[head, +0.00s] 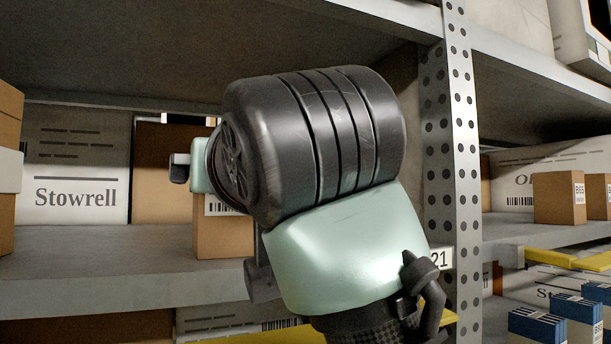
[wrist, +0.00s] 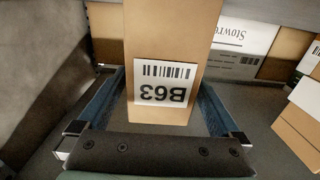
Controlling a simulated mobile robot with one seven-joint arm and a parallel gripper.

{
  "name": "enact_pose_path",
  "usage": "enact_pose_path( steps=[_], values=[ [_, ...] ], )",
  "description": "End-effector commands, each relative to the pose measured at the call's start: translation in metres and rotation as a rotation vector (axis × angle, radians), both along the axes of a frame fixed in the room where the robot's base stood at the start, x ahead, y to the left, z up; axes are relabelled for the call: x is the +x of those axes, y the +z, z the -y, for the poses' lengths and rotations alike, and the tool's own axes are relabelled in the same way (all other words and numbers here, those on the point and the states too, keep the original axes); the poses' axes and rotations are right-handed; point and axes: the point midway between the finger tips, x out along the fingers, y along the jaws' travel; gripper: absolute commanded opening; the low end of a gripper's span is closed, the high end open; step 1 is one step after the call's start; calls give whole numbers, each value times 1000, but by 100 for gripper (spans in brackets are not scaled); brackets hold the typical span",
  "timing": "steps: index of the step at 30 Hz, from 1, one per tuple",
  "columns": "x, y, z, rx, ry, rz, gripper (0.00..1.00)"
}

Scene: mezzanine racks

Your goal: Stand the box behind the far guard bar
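The box is a brown carton with a white label (wrist: 165,75) reading B63, seen upside down in the wrist view. My gripper (wrist: 162,85) reaches around it there, with one blue-sided finger on each side. The finger ends look very close to the carton's sides, and I cannot tell whether they press on it. In the head view my arm hides most of the gripper. A brown carton with a barcode (head: 225,238) shows partly behind the arm, on the shelf.
A white Stowrell carton (head: 75,170) stands left on the shelf (head: 100,290). A perforated upright (head: 453,150) rises right of my arm. Small cartons (head: 558,198) stand in the right bay, with yellow bars (head: 550,258) below them.

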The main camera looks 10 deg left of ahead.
Motion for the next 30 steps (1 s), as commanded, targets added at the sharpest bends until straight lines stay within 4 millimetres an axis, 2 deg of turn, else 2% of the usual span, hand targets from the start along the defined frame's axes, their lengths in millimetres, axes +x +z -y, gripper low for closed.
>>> enact_pose_path(
  steps=[8, 11, 22, 30],
  values=[
    [-1, 4, 1, 0, -1, 1, 100],
    [-12, 2, 8, 1, -1, 3, 100],
    [-76, 2, 52, 1, -1, 4, 100],
    [-99, 3, 67, 0, -1, 1, 100]
  ],
)
